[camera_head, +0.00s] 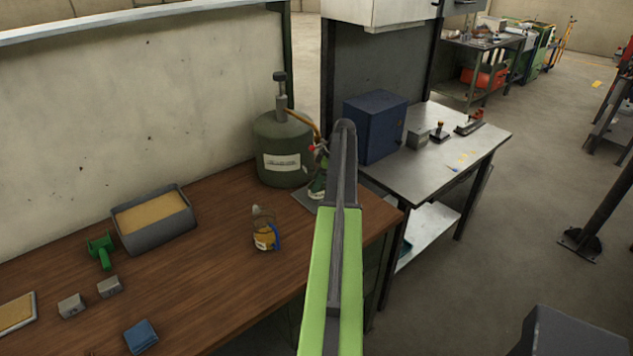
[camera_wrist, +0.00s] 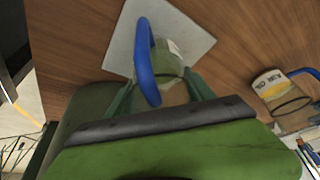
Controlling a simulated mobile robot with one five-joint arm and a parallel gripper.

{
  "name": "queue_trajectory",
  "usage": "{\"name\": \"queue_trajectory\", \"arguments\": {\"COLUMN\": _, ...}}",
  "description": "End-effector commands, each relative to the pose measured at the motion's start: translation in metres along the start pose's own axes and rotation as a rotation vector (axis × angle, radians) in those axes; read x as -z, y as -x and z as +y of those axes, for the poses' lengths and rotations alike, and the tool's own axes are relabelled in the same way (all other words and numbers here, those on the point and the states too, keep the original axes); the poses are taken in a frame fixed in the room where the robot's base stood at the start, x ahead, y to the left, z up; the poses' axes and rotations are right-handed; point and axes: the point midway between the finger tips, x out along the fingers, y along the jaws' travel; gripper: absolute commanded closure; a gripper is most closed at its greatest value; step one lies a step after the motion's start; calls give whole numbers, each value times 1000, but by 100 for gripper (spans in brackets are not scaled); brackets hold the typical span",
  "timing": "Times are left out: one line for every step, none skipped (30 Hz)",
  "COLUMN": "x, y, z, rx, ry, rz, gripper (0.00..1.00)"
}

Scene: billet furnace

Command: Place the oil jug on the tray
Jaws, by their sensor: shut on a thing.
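My gripper (camera_wrist: 162,90) is shut on a translucent oil jug (camera_wrist: 172,62) with a blue handle (camera_wrist: 144,60). The jug is in front of the light grey square tray (camera_wrist: 188,26) in the wrist view; I cannot tell whether it touches it. In the head view the green gripper (camera_head: 318,182) is partly hidden behind my arm, over the grey tray (camera_head: 302,197) at the table's far right. The held jug is mostly hidden there. A second, similar jug (camera_head: 263,236) with a blue handle stands apart on the wooden table; it also shows in the wrist view (camera_wrist: 276,92).
A green gas tank (camera_head: 275,145) stands close behind the tray. A grey bin of sand-coloured material (camera_head: 152,220), a green tool (camera_head: 102,250), small metal blocks (camera_head: 72,305) and a blue block (camera_head: 140,336) lie left. A metal table with a blue box (camera_head: 376,127) is right.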

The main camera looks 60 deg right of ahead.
Motion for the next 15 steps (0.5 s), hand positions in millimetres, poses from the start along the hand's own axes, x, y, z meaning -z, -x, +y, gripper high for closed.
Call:
{"name": "queue_trajectory", "arguments": {"x": -1, "y": -3, "z": 0, "rx": 0, "ry": 0, "rz": 0, "gripper": 100}}
{"name": "queue_trajectory", "arguments": {"x": 0, "y": -2, "z": 0, "rx": 0, "ry": 0, "rz": 0, "gripper": 35}}
{"name": "queue_trajectory", "arguments": {"x": 0, "y": -2, "z": 0, "rx": 0, "ry": 1, "rz": 0, "gripper": 30}}
{"name": "queue_trajectory", "arguments": {"x": 0, "y": -1, "z": 0, "rx": 0, "ry": 0, "rz": 0, "gripper": 26}}
{"name": "queue_trajectory", "arguments": {"x": 0, "y": -1, "z": 0, "rx": 0, "ry": 1, "rz": 0, "gripper": 22}}
{"name": "queue_trajectory", "arguments": {"x": 0, "y": -1, "z": 0, "rx": 0, "ry": 0, "rz": 0, "gripper": 17}}
{"name": "queue_trajectory", "arguments": {"x": 0, "y": -1, "z": 0, "rx": 0, "ry": 0, "rz": 0, "gripper": 17}}
{"name": "queue_trajectory", "arguments": {"x": 0, "y": -1, "z": 0, "rx": 0, "ry": 0, "rz": 0, "gripper": 17}}
{"name": "queue_trajectory", "arguments": {"x": 0, "y": -1, "z": 0, "rx": 0, "ry": 1, "rz": 0, "gripper": 17}}
{"name": "queue_trajectory", "arguments": {"x": 0, "y": -1, "z": 0, "rx": 0, "ry": 0, "rz": 0, "gripper": 17}}
{"name": "queue_trajectory", "arguments": {"x": 0, "y": -1, "z": 0, "rx": 0, "ry": 0, "rz": 0, "gripper": 17}}
{"name": "queue_trajectory", "arguments": {"x": 0, "y": -1, "z": 0, "rx": 0, "ry": 0, "rz": 0, "gripper": 17}}
{"name": "queue_trajectory", "arguments": {"x": 0, "y": -1, "z": 0, "rx": 0, "ry": 0, "rz": 0, "gripper": 17}}
{"name": "queue_trajectory", "arguments": {"x": 0, "y": -1, "z": 0, "rx": 0, "ry": 0, "rz": 0, "gripper": 17}}
{"name": "queue_trajectory", "arguments": {"x": 0, "y": 0, "z": 0, "rx": 0, "ry": 0, "rz": 0, "gripper": 17}}
